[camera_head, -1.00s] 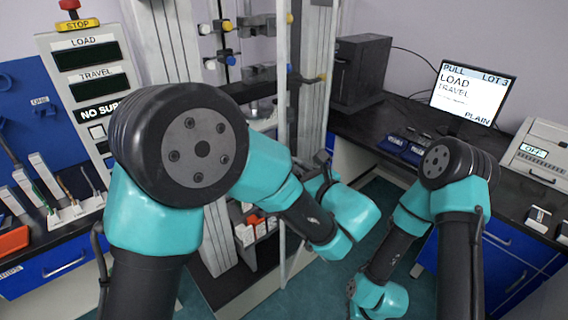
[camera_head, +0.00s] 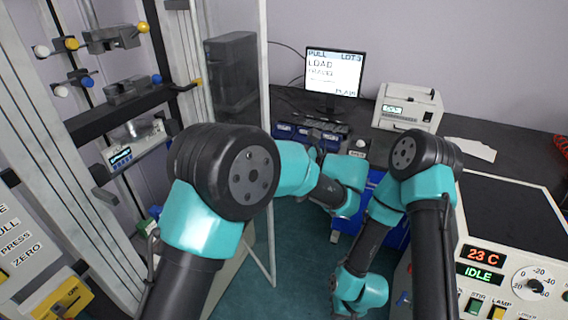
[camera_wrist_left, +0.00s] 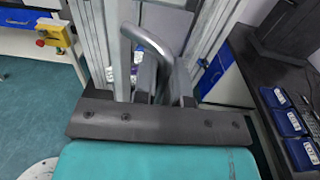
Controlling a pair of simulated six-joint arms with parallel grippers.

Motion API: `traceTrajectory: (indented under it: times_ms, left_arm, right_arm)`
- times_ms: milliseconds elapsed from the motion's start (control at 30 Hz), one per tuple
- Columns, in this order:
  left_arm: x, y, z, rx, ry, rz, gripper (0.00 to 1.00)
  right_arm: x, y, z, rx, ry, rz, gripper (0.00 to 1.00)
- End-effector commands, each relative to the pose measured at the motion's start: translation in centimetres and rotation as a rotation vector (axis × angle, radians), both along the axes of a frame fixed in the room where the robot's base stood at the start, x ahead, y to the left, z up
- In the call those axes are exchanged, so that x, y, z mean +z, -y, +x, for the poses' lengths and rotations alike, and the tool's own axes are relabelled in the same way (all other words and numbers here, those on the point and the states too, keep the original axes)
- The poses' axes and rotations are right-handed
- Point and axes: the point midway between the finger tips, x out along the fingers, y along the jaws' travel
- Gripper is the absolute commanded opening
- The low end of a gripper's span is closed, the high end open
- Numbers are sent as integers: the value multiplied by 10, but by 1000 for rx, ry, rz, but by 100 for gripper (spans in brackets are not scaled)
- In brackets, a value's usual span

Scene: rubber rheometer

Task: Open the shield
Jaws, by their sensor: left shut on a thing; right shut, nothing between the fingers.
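The shield (camera_head: 264,100) is a clear panel with a pale, thin frame on the test machine at left in the head view. It stands swung out from the machine, and the dark tower shows through it. Its grey bent bar handle (camera_wrist_left: 150,42) shows in the left wrist view. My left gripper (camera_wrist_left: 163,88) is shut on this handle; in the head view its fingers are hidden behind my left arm. My right gripper (camera_head: 345,306) hangs low at the bottom centre, apart from the shield, shut and empty; its fingertips are barely visible.
The machine's columns and grips (camera_head: 120,90) stand at left. A dark tower (camera_head: 232,75), a monitor (camera_head: 335,72), blue trays (camera_head: 305,135) and a printer-like box (camera_head: 408,105) are on the bench. A control panel (camera_head: 510,270) is at lower right. The floor below the shield is clear.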

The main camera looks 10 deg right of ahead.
Motion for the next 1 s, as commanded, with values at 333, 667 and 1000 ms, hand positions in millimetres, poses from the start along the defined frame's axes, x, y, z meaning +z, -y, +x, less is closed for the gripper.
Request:
traceTrajectory:
  times_ms: [333,667,1000]
  left_arm:
    - [0,-2,9,48,-3,3,0]
    - [0,-2,9,48,-3,1,19]
    - [0,-1,8,46,0,1,37]
  right_arm:
    - [0,0,0,0,0,0,0]
    - [0,0,0,0,0,0,0]
    - [0,0,0,0,0,0,0]
